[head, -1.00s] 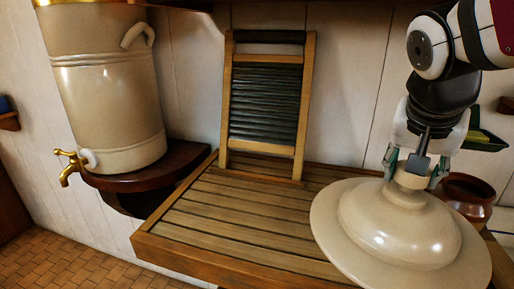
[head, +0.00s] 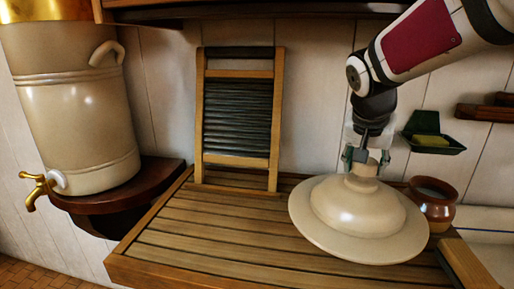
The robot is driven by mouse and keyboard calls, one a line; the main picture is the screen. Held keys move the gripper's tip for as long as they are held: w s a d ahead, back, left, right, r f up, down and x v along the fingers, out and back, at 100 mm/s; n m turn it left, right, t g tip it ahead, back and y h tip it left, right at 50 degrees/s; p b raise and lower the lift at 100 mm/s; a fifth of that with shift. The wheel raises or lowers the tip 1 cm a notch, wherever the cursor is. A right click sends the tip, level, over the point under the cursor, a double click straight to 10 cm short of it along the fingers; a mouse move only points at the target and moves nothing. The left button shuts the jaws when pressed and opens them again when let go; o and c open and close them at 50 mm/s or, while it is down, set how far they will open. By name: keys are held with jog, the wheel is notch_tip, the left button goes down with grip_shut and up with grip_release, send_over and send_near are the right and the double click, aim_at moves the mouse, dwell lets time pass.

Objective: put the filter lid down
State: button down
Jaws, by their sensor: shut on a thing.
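The filter lid (head: 358,212) is a wide cream ceramic disc with a domed middle and a knob on top. It is at the right of the head view, over the slatted wooden board (head: 190,233). My gripper (head: 364,160) is above it, shut on the lid's knob. The lid looks roughly level. Its underside is hidden, so I cannot tell whether it touches the slats. The cream water filter (head: 80,110) with a brass tap stands at the left, its top partly out of view.
A washboard (head: 238,120) leans on the wall behind the slatted board. A brown pot (head: 434,203) stands close to the lid's right edge. A green soap dish (head: 433,140) is on the wall at the right. The board's left and front slats are clear.

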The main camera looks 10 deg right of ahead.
aim_at(361, 182)
jog(key=shift+f, duration=2.1)
jog(key=shift+w+f, duration=0.25)
jog(key=shift+f, duration=0.2)
jog(key=c, duration=0.8)
grip_release()
jog(key=shift+s, duration=0.1)
jog(key=v, duration=1.1)
jog(key=shift+s+a+r, duration=0.1)
jog(key=shift+r, duration=0.3)
jog(key=s+a+f+n+y, duration=0.1)
jog(key=s+a+f+n, duration=0.1)
jog(key=s, duration=0.3)
jog(key=s+a+f+n+y, duration=0.1)
jog(key=s+a+f+n, duration=0.2)
jog(key=s+a+n, duration=0.1)
jog(key=s+a+f+n+y, duration=0.2)
jog(key=s+a, duration=0.3)
jog(key=s, duration=0.2)
jog(key=shift+s+f+n, duration=0.35)
jog(key=shift+f+n, duration=0.05)
